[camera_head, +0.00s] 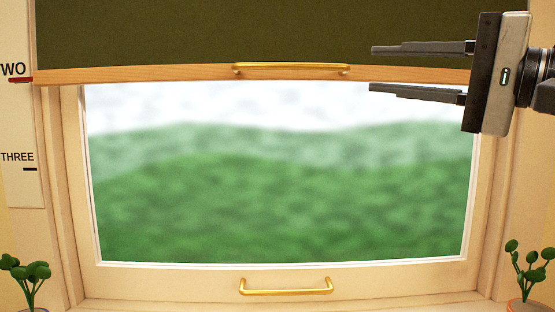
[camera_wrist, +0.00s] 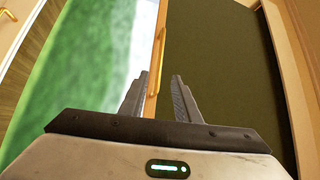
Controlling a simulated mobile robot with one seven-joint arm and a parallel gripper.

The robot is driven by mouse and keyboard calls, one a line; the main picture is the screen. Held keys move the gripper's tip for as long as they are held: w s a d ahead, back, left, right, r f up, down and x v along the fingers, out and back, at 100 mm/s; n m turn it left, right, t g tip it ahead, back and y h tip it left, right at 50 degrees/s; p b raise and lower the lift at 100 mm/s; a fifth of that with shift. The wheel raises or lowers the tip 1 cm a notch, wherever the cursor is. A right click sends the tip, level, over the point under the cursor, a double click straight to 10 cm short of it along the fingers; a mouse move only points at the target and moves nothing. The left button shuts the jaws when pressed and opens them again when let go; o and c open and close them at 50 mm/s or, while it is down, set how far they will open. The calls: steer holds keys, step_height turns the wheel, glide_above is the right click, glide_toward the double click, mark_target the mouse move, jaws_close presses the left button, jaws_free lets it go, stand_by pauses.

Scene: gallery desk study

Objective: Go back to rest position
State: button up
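My gripper (camera_head: 372,68) is at the upper right in the head view, its two fingers pointing left and spread apart with nothing between them. It also shows in the wrist view (camera_wrist: 160,80), with a gap between the fingers. A dark olive blind (camera_head: 250,30) covers the top of the window, with a wooden bottom rail (camera_head: 150,74). A brass handle (camera_head: 290,67) is on that rail, to the left of my fingertips and apart from them in the head view. The handle appears beyond the fingertips in the wrist view (camera_wrist: 160,45).
The window pane (camera_head: 280,180) shows blurred green hills. A second brass handle (camera_head: 286,287) is on the lower window frame. A scale (camera_head: 22,120) reading TWO and THREE is at the left; the rail is near TWO. Potted plants (camera_head: 30,280) (camera_head: 527,272) stand in both lower corners.

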steer(key=s+a+f+n+g+h, duration=0.1)
steer(key=a+f+g+h, duration=0.25)
steer(key=f, duration=0.75)
steer(key=s+a+f+g+h, duration=0.15)
steer(key=a+f, duration=0.25)
steer(key=f, duration=0.6)
steer(key=s+d+f+n+g+h, duration=0.1)
steer(key=s+d+f+n+h, duration=0.15)
steer(key=f, duration=0.45)
steer(key=s+d+f+n+g+h, duration=0.1)
steer(key=s+f+n+h, duration=0.2)
steer(key=f, duration=0.5)
steer(key=s+d+f+n+g+h, duration=0.1)
steer(key=s+f+h, duration=0.1)
steer(key=f+h, duration=0.35)
step_height(320, 180, up, 20)
steer(key=y+p, duration=0.2)
steer(key=p, duration=1.9)
steer(key=shift+f, duration=0.25)
